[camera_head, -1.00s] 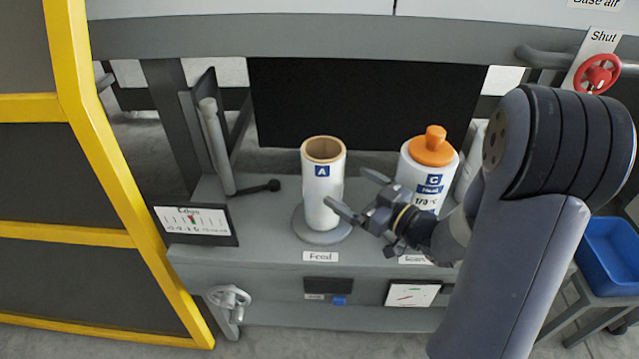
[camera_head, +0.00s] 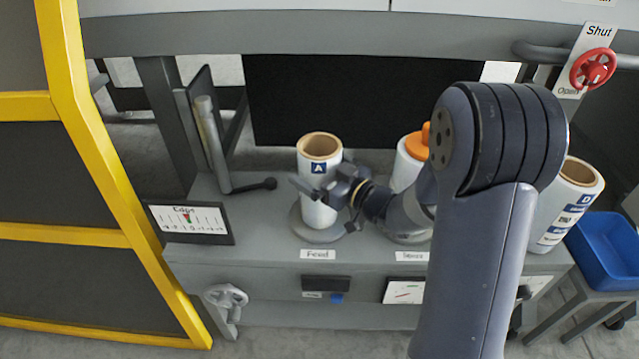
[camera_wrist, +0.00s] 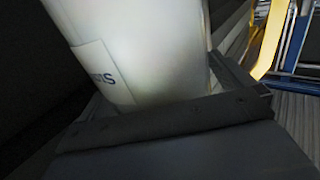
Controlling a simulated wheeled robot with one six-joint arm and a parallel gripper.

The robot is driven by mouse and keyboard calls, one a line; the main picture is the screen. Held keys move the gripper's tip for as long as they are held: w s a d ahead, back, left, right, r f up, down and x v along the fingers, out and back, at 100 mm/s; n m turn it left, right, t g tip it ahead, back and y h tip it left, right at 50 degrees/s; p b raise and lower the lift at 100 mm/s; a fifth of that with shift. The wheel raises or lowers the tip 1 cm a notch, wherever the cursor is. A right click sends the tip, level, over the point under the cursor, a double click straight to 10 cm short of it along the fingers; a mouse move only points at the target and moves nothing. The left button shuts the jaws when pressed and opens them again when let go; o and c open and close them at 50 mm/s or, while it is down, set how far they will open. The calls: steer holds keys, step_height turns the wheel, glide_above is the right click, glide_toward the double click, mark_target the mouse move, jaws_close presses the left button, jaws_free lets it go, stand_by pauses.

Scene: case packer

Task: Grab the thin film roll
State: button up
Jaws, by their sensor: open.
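A white roll with a brown core, marked A (camera_head: 314,205), stands upright on the round grey base at the Feed label. My gripper (camera_head: 312,180) is open at the roll's mid-height, coming from the right. One finger crosses in front of the roll; the other is hidden, seemingly behind it. In the wrist view a white roll (camera_wrist: 150,50) with a partly cut-off label fills the space beyond the dark gripper parts. Whether the jaws touch it I cannot tell. No readable marking tells whether roll A is the thin film.
An orange-topped white roll (camera_head: 405,168) stands close right of roll A, partly behind my arm. Another roll, marked D (camera_head: 560,205), stands further right, near a blue bin (camera_head: 610,250).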

steer(key=shift+c, duration=0.4)
steer(key=c, duration=0.9)
steer(key=shift+o, duration=0.2)
